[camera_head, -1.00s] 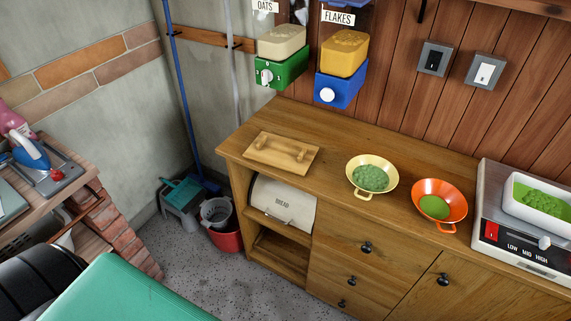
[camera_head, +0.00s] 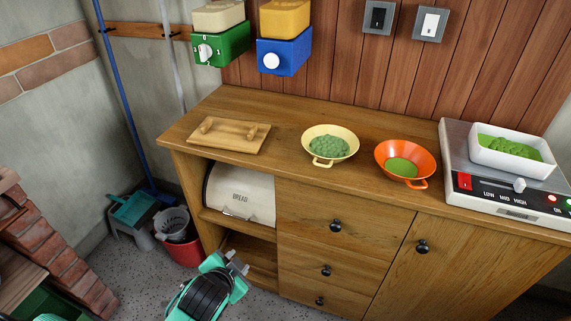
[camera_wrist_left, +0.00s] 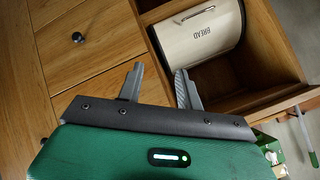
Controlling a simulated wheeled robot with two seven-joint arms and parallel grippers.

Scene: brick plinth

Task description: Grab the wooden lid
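My left gripper (camera_head: 236,262) is low in front of the cabinet, below the counter top and apart from the lid. In the left wrist view its two fingers (camera_wrist_left: 160,70) are spread with nothing between them. They point toward the cabinet front and the bread bin (camera_wrist_left: 197,32). The lid is not in the left wrist view. My right gripper is not in view.
A yellow colander (camera_head: 330,146), an orange colander (camera_head: 405,162) and a scale-like appliance (camera_head: 505,195) with a white tray stand right of the lid. A red bucket (camera_head: 182,250) stands on the floor at left.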

